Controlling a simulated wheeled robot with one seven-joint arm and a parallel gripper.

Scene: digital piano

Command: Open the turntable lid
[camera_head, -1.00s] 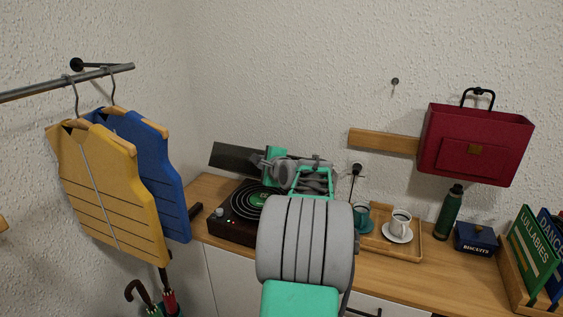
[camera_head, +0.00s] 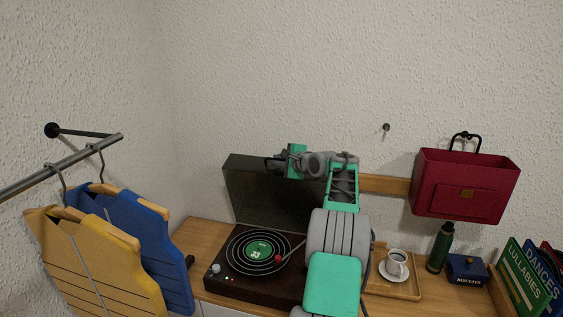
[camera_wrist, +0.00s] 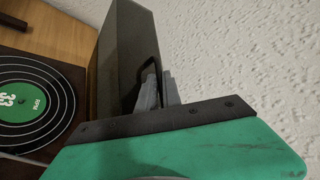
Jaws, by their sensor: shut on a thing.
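The turntable (camera_head: 224,283) has a dark brown base, a black platter with a green label and a red-tipped tonearm. It also shows in the wrist view (camera_wrist: 67,117). Its dark translucent lid (camera_head: 262,195) stands steeply raised at the back of the base. In the wrist view the lid (camera_wrist: 117,52) shows from its edge, with a thin dark handle loop on it. My gripper (camera_head: 277,162) is at the lid's upper edge. In the wrist view my gripper (camera_wrist: 158,92) has its grey fingers shut on the handle.
A tray (camera_head: 409,294) with a cup and saucer (camera_head: 396,265) stands right of my arm. A green bottle (camera_head: 440,248), a biscuit tin (camera_head: 466,270) and books (camera_head: 525,265) are farther right. Vests (camera_head: 100,255) hang at left. The wall is close behind the lid.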

